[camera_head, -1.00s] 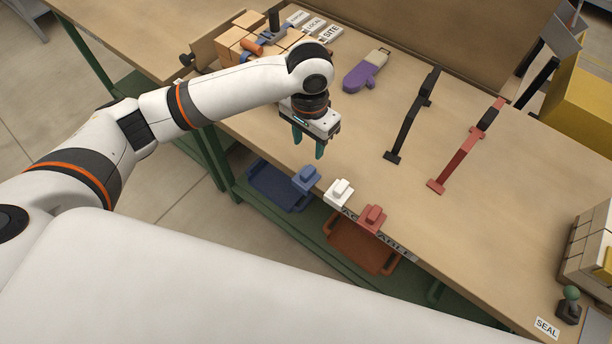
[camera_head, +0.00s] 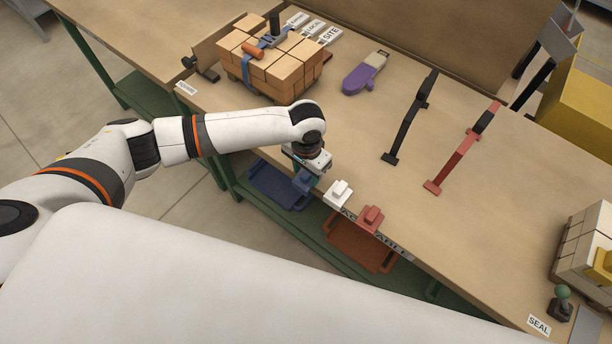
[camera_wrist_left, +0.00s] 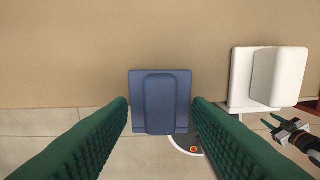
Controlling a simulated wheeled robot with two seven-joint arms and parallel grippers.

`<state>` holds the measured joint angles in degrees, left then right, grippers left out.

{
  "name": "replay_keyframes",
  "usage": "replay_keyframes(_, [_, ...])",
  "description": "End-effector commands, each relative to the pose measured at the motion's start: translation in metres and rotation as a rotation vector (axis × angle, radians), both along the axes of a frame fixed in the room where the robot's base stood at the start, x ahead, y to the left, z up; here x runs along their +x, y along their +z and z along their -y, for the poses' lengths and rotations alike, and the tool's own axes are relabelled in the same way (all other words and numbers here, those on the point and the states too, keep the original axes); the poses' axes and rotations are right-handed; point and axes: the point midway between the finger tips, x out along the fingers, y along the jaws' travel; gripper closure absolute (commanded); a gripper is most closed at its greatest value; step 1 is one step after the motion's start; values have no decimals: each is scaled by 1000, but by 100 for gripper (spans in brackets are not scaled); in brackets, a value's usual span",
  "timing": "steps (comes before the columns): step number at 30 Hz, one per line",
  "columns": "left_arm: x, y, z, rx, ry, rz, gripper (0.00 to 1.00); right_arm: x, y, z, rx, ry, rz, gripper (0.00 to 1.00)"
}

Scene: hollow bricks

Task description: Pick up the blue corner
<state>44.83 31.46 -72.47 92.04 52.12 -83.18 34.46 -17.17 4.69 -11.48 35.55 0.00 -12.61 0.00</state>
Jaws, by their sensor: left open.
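The blue corner (camera_head: 303,184) is a small blue block with a raised middle ridge. It sits at the table's front edge and partly overhangs it. My left gripper (camera_head: 303,178) is directly over it and hides part of it in the head view. In the left wrist view the blue corner (camera_wrist_left: 160,103) lies between the two green fingers of my open left gripper (camera_wrist_left: 161,104), with a small gap on each side. My right gripper (camera_wrist_left: 274,121) shows small at the right of the left wrist view, low beyond the table edge; its jaw state is unclear.
A white corner (camera_head: 338,193) and a red corner (camera_head: 370,218) sit along the same edge to the right. Blue (camera_head: 270,190) and red (camera_head: 350,249) trays are below. A strapped brick stack (camera_head: 285,75), purple tool (camera_head: 362,76) and black clamp (camera_head: 411,115) stand farther back.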

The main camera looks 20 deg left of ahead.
Motion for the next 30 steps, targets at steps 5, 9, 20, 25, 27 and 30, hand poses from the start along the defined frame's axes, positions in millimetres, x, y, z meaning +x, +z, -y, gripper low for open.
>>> replay_keyframes(5, [0,0,0,0,0,0,63,0,0,0,0,0,0,64])
replay_keyframes(9, [0,0,0,0,0,0,86,0,0,-1,1,0,0,64])
replay_keyframes(20, [0,2,0,-2,0,1,100,0,-1,-3,4,-2,0,64])
replay_keyframes(25, [1,23,0,-2,-1,3,100,0,-4,-3,4,-2,-1,64])
replay_keyframes(27, [1,36,0,-3,-2,4,100,0,-7,-3,4,-2,-1,64])
replay_keyframes(30, [1,58,0,-3,-1,4,100,0,-10,-3,4,-2,-1,64])
